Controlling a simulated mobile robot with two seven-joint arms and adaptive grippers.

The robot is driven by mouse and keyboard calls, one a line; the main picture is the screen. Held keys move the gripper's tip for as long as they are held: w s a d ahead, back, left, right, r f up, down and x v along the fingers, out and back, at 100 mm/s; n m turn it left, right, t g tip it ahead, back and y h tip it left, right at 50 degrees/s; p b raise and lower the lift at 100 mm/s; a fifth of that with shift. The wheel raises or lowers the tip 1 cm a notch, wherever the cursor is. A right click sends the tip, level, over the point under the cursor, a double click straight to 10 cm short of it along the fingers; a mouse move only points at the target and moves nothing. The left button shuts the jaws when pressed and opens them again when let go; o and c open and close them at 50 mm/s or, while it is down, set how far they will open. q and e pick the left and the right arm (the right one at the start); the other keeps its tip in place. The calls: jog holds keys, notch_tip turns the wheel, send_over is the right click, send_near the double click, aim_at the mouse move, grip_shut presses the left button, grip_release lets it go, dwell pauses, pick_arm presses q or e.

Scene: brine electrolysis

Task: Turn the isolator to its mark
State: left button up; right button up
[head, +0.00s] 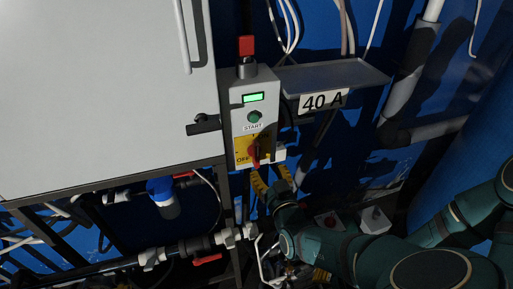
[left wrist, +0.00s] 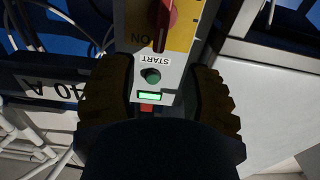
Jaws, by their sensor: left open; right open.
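The isolator (head: 254,153) is a red handle on a yellow plate with OFF at its lower left, low on a grey control box. In the left wrist view its red handle (left wrist: 166,18) shows upside down at the top edge, near the word ON; its exact angle is hard to tell. My left gripper (head: 271,181) is open and empty, just in front of and below the isolator in the head view. In the left wrist view its dark fingers stand apart on either side of the box. My right gripper (head: 320,275) shows only as a yellow pad, mostly hidden by my arm.
Above the isolator are a green START button (head: 255,116), a lit green display (head: 254,97) and a red lamp (head: 246,46). A shelf marked 40 A (head: 335,75) juts out at right. A large grey cabinet (head: 100,90) stands at left, with pipes below.

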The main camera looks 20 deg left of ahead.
aim_at(258, 152)
pick_arm(q)
jog(key=x, duration=1)
jog(key=shift+a+p, duration=0.1)
jog(key=shift+p, duration=0.2)
grip_shut()
